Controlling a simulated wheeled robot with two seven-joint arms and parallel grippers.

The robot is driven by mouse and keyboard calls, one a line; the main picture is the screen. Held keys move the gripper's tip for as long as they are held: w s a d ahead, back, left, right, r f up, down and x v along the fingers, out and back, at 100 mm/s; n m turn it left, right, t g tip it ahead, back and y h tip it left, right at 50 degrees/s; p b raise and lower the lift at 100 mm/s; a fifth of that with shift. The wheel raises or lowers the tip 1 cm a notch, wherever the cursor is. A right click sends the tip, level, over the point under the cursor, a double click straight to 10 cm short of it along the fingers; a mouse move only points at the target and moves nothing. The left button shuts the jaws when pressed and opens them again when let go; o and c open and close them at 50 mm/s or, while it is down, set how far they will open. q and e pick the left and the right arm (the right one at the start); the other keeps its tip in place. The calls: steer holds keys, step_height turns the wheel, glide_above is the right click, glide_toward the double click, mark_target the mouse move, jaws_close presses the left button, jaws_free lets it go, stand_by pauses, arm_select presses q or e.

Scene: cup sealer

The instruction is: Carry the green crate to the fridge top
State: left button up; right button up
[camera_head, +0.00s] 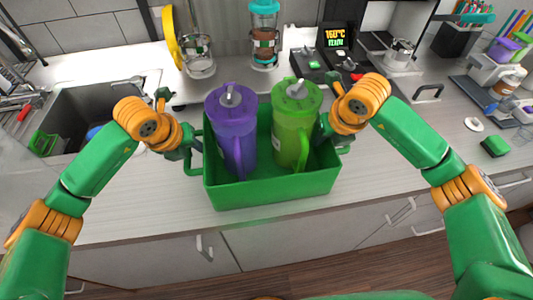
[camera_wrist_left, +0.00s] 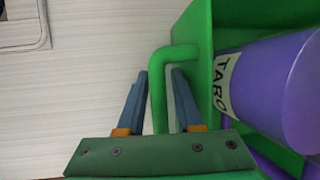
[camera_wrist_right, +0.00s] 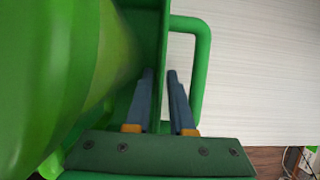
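The green crate (camera_head: 270,192) is on the counter near its front edge, holding a purple jug (camera_head: 232,130) and a green jug (camera_head: 296,125) upright. My left gripper (camera_head: 190,146) is at the crate's left handle (camera_wrist_left: 159,95); its fingers (camera_wrist_left: 160,74) stand on both sides of the handle, with a narrow gap showing. My right gripper (camera_head: 322,128) is at the right side; its fingers (camera_wrist_right: 159,72) straddle the crate's side wall, one inside the crate and one between wall and right handle (camera_wrist_right: 203,60). Contact there is unclear. No fridge top is recognisable.
A sink (camera_head: 85,110) lies at left. Behind the crate stand a clear pitcher (camera_head: 198,60), a dispenser (camera_head: 264,40) and a machine reading 160°C (camera_head: 337,38). A green block (camera_head: 495,146) lies at right. The counter beside the crate is mostly clear.

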arm_select(q)
steer(key=shift+f, duration=0.1)
arm_select(e)
steer(key=shift+s+f, duration=0.1)
arm_select(q)
steer(key=shift+c, duration=0.2)
arm_select(e)
steer(key=shift+c, duration=0.2)
arm_select(q)
steer(key=c, duration=0.4)
arm_select(e)
jaws_close()
arm_select(q)
jaws_close()
